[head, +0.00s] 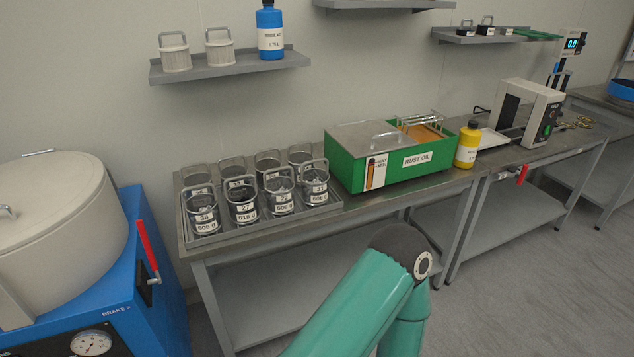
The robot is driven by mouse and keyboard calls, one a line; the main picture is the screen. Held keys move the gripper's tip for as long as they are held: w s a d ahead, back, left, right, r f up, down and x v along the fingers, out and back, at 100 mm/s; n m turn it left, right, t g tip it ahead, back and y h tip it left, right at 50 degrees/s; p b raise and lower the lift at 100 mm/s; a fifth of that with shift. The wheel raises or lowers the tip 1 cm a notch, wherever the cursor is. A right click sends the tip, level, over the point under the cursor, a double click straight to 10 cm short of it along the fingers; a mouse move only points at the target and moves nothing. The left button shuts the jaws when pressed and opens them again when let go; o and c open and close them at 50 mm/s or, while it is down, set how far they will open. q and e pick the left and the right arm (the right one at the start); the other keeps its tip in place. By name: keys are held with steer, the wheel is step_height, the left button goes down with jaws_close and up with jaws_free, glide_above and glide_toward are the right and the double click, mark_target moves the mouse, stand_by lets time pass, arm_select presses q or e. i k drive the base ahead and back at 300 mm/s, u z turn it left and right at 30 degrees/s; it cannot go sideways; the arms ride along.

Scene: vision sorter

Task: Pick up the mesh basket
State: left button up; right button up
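Several round baskets with wire handles and white number labels stand upright in two rows in a grey tray (265,228) on the bench. The front row has a basket at the left end (203,214), two in the middle (241,205) (280,197), and one at the right end (314,190). Their dark sides may be mesh; the weave is too small to tell. Two pale baskets with handles (174,58) (220,51) stand on the wall shelf. I cannot tell which basket is meant. Neither gripper is in view; only a teal link of my arm shows at the bottom.
A green rust oil tank (387,176) with a lid and a yellow bottle (467,146) stand right of the tray. A blue machine with a pale drum (55,215) and red lever stands at left. A blue bottle (270,30) is on the shelf (232,68).

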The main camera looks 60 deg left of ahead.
mark_target(279, 190)
steer(key=z, duration=0.1)
steer(key=i, duration=1.9)
steer(key=u, duration=1.25)
steer(key=i, duration=0.15)
steer(key=u, duration=1.8)
steer(key=i, duration=0.15)
steer(key=u, duration=1.6)
steer(key=i, duration=1)
steer(key=z, duration=0.65)
